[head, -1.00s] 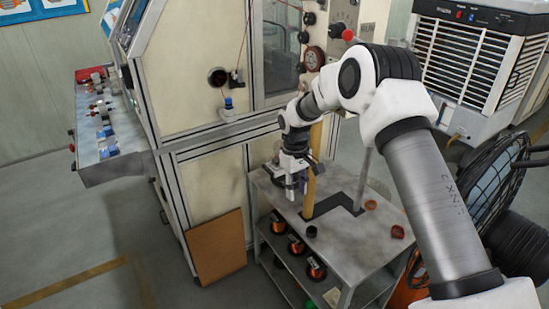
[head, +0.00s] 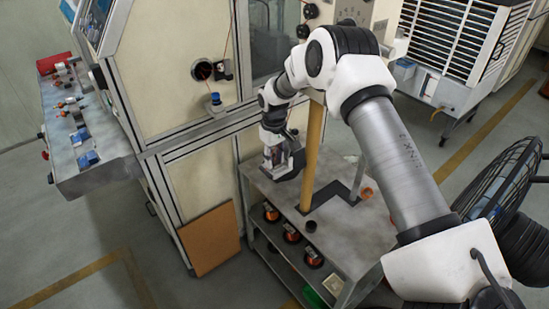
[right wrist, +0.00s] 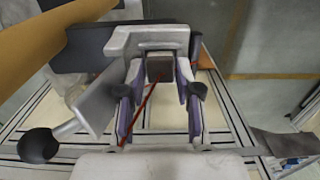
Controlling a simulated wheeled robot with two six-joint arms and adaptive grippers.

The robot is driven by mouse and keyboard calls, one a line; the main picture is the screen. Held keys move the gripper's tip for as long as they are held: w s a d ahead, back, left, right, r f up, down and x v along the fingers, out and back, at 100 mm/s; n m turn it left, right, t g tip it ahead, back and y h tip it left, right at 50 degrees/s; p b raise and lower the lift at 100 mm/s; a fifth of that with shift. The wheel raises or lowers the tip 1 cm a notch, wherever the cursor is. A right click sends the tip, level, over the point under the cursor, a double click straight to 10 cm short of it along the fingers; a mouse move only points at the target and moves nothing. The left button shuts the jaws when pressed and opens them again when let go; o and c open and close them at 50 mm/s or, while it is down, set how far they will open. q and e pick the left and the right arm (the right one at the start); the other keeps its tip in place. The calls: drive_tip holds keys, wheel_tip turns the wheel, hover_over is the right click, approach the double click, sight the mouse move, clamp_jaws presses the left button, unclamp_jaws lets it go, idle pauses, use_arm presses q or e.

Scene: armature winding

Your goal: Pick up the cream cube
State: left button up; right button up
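A small cream block (head: 333,284), which may be the cream cube, shows on the lower shelf at the right front of the metal stand; its full shape is hard to tell. My right gripper (head: 271,158) is over the back left of the stand's top, well away from the block. In the right wrist view its two fingers (right wrist: 159,110) are apart, with no held object between them. A thin red line crosses the gap. No cream cube is clear in that view. My left gripper is not in view.
Copper spools (head: 291,233) sit on the shelf below. The winding machine (head: 180,120) stands behind at left. A black fan (head: 505,190) is at right.

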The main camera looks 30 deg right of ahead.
drive_tip(key=shift+w+f, duration=0.1)
drive_tip(key=shift+a, duration=0.1)
drive_tip(key=shift+s+r, duration=0.2)
drive_tip(key=shift+s, duration=0.05)
drive_tip(key=c, duration=0.4)
drive_tip(key=shift+o, duration=0.2)
drive_tip(key=shift+w, duration=0.15)
